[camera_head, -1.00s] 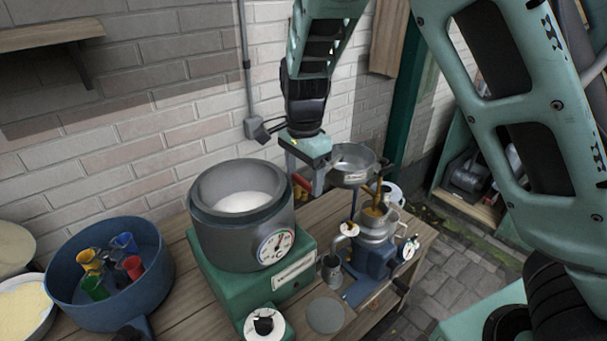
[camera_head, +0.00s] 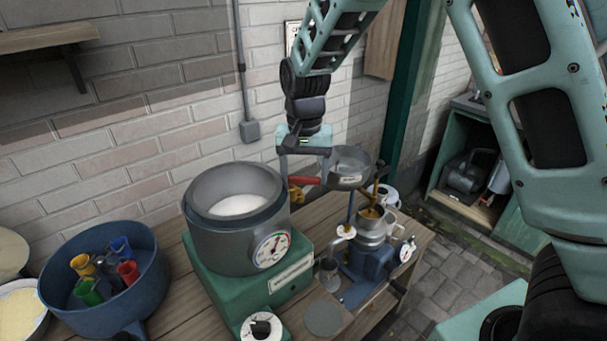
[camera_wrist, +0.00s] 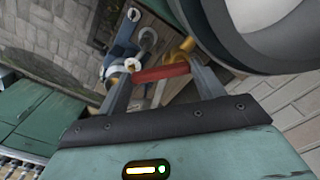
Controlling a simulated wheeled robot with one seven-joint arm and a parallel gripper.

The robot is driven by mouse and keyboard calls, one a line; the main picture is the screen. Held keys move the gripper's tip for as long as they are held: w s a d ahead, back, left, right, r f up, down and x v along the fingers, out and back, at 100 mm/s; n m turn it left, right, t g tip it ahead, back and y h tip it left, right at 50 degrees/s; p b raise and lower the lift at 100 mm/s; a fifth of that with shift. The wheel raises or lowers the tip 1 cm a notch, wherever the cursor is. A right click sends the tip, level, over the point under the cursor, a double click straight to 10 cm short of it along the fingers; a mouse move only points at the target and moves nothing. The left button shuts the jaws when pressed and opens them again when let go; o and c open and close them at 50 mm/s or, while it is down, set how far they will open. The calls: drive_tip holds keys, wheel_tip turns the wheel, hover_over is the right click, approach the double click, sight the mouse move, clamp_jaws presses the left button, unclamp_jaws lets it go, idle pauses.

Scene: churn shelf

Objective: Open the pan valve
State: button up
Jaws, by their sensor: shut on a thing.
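The pan valve is a brass fitting (camera_head: 295,194) with a red lever handle (camera_head: 305,181), low on the right side of the large grey pan (camera_head: 235,240). My gripper (camera_head: 304,178) reaches down over the handle, with one finger at each end of the red part. In the wrist view, the red handle (camera_wrist: 160,73) spans between the fingertips, with the brass body (camera_wrist: 181,49) just beyond. My gripper is shut on the handle. The pan holds something white. I cannot see whether anything flows from the valve.
A small labelled bowl (camera_head: 350,168) stands close right of my gripper, above a blue machine (camera_head: 367,263) with a metal jug. The pan sits on a green scale (camera_head: 250,290). A blue tub (camera_head: 75,300) with coloured cups is at left. The brick wall is behind.

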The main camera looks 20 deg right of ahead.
drive_tip(key=shift+w+d+n, duration=0.1)
drive_tip(key=shift+w+n, duration=0.25)
drive_tip(key=shift+n, duration=1.05)
drive_tip(key=shift+w+a+n, duration=0.1)
drive_tip(key=shift+w+n, duration=0.25)
drive_tip(key=shift+n, duration=1.05)
drive_tip(key=shift+w+d+n, duration=0.1)
drive_tip(key=shift+w+n, duration=0.25)
drive_tip(key=shift+n, duration=1.05)
drive_tip(key=o, duration=1)
drive_tip(key=shift+r, duration=0.1)
wheel_tip(320, 180, up, 17)
drive_tip(key=b, duration=0.3)
drive_tip(key=shift+r, duration=0.15)
